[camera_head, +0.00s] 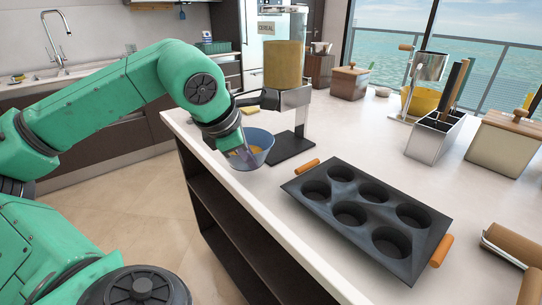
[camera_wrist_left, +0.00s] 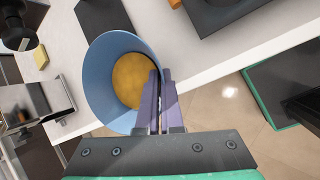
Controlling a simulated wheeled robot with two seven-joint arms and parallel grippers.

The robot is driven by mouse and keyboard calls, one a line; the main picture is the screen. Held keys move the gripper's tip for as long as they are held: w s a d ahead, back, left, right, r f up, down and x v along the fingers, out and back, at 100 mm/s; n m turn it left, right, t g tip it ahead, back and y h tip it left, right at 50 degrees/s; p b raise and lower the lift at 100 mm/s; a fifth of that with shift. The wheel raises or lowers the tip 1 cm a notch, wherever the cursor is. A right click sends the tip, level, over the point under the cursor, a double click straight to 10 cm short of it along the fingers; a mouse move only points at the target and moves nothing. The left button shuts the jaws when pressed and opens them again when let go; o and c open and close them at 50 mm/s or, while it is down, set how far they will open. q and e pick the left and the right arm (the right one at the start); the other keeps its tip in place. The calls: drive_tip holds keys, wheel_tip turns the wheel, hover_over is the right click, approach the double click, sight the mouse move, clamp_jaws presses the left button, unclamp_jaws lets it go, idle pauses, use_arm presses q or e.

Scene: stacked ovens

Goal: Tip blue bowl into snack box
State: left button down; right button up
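The blue bowl (camera_head: 263,143) stands at the counter's left edge, beside the dark base of the cereal dispenser, and looks close to upright. It holds a golden-orange fill. In the left wrist view the bowl (camera_wrist_left: 100,75) is wide and open. My left gripper (camera_head: 246,158) is at its near side. The left gripper's fingers (camera_wrist_left: 160,88) are close together across the rim, one inside and one outside, and look shut on the wall. I cannot make out a snack box for certain. My right gripper is not in view.
The cereal dispenser (camera_head: 284,65) stands just behind the bowl. A black muffin tin (camera_head: 347,190) with orange handles lies to its right. A steel utensil holder (camera_head: 430,142) and lidded boxes (camera_head: 510,148) stand farther right. Bare counter (camera_head: 365,135) lies between them.

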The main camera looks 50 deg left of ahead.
use_arm(q)
drive_tip(key=shift+s+d, duration=0.2)
drive_tip(key=shift+s, duration=0.55)
drive_tip(key=shift+s+d, duration=0.15)
drive_tip(key=shift+s, duration=0.6)
drive_tip(key=shift+r, duration=0.1)
